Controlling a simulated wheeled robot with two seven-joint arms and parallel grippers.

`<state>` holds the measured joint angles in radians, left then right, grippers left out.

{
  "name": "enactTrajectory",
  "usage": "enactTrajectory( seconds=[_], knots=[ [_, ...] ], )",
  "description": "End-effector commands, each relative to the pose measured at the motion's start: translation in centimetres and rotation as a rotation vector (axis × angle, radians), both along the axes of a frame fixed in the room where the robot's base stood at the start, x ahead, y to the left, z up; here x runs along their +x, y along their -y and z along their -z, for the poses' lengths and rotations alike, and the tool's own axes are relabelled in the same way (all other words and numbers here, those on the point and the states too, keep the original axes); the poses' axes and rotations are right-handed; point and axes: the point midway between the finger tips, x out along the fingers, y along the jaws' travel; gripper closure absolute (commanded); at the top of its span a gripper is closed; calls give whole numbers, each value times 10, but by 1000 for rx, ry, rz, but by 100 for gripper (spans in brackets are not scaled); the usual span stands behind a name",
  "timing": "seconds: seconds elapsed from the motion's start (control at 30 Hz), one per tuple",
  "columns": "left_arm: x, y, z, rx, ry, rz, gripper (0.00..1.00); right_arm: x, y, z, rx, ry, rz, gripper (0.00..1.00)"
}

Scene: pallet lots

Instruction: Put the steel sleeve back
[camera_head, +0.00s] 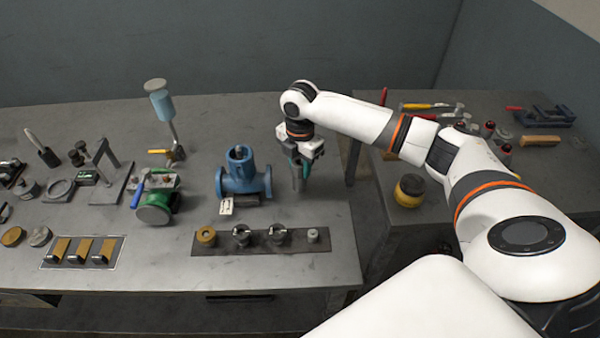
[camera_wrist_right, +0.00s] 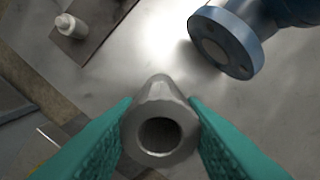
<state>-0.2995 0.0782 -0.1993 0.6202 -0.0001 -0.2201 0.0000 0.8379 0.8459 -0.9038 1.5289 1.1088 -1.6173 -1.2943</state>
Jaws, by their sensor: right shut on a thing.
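The steel sleeve is a grey, hollow, faceted piece (camera_wrist_right: 158,92). Its open round bore faces the camera in the right wrist view. My right gripper (camera_head: 299,165) is shut on it, with a teal finger on either side. In the head view the sleeve (camera_head: 298,183) hangs below the fingers, largely hidden by them, right of the blue valve body. I cannot tell whether its lower end touches the bench. A dark strip (camera_head: 221,249) lies nearer the bench's front edge, holding a brass ring, two metal fittings and a small grey cylinder (camera_head: 313,235). My left gripper is not in view.
The blue valve body (camera_head: 242,180) stands left of my right gripper; its flange (camera_wrist_right: 226,42) shows close in the wrist view. A tag (camera_head: 226,206) lies before it. Bare bench (camera_head: 335,220) lies right of the valve.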

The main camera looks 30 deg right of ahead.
Motion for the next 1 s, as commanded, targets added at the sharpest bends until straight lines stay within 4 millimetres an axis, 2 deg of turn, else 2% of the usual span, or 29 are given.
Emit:
enactTrajectory(
  seconds=[0.1,0.2,0.6,0.63,0.73,0.77,1.0],
  knots=[
    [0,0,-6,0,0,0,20,-1,-1,20,0,-4,0,91],
    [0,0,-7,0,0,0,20,-1,0,32,0,-2,1,91],
    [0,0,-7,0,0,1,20,0,0,38,0,0,1,91],
    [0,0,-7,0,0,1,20,-1,0,39,-1,-1,1,62],
    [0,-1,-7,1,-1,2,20,0,0,38,-1,-1,0,46],
    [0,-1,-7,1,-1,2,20,0,0,38,-1,-1,1,42],
    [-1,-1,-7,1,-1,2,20,0,0,38,-1,-1,1,42]
  ],
)
